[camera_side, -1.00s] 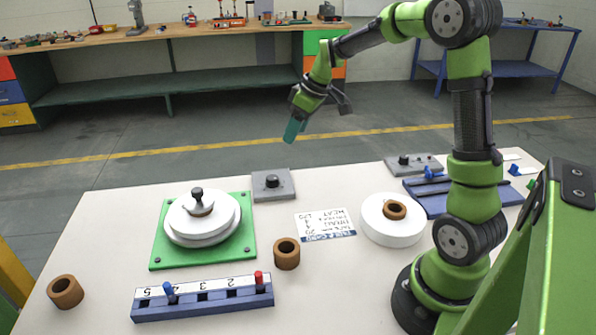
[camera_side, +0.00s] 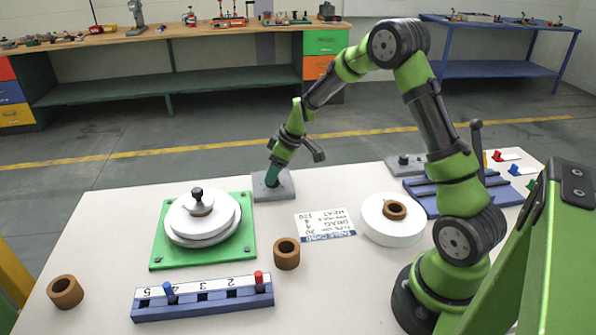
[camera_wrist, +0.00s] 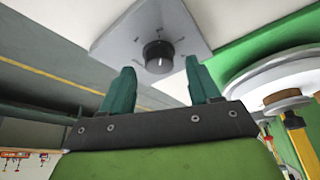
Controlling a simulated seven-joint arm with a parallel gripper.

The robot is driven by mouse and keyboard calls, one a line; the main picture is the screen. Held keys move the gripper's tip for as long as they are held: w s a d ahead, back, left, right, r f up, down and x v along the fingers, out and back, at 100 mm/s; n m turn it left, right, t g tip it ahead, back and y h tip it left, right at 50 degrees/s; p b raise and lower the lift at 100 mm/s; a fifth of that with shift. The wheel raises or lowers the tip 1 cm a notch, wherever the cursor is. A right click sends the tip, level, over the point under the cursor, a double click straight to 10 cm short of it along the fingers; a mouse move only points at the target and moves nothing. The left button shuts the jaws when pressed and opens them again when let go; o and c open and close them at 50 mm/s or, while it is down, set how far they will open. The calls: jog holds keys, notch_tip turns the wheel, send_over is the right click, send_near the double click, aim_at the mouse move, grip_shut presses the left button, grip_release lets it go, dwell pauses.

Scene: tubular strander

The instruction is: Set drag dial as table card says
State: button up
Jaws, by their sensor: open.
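The drag dial is a black knob (camera_wrist: 159,57) on a grey plate (camera_side: 287,190) at the table's back edge. In the side view my gripper (camera_side: 272,182) is down at this plate and hides the knob. In the wrist view my gripper (camera_wrist: 161,85) has its two teal fingers apart and empty, with the knob just beyond and between their tips. A white pointer line and small tick marks show at the knob. The table card (camera_side: 325,225) lies flat and upside down to the camera; it reads DRAG 4 and HEAT 120, the small print doubtful.
A green base (camera_side: 160,250) with stacked white discs stands left of the dial plate. A numbered blue rack (camera_side: 205,310) with pegs, brown rings (camera_side: 287,253), a white disc (camera_side: 385,232) and another grey control box (camera_side: 405,165) also stand on the table.

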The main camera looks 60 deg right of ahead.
jog(key=shift+x, duration=0.9)
jog(key=shift+c, duration=0.2)
jog(key=c, duration=1)
